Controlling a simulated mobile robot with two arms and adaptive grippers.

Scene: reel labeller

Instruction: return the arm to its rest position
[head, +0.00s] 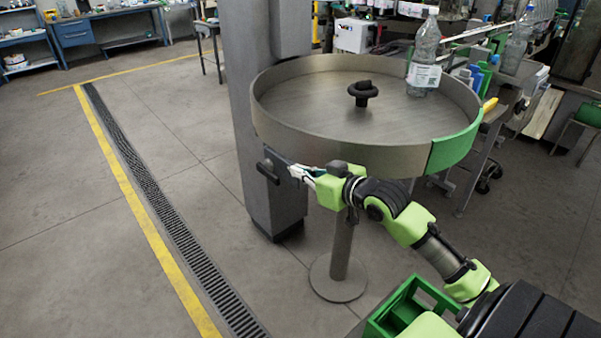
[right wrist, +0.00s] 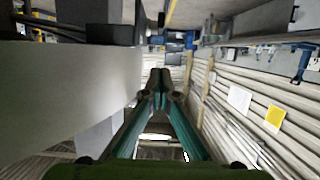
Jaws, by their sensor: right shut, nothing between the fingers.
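My right arm comes in from the lower right in the head view. My right gripper (head: 298,172) is shut and empty, just below the rim of the round metal table (head: 320,133), beside the grey column (head: 262,100). Its fingertips point left, near a dark handle-like part (head: 268,172) on the column; I cannot tell whether they touch it. In the right wrist view the fingers (right wrist: 161,88) meet at their tips with nothing between them. My left gripper is not in view.
A clear labelled bottle (head: 424,60) stands on the round table near a black knob (head: 363,92). A green open box (head: 405,305) is at the bottom. Open floor lies left, with a drain grate (head: 165,205).

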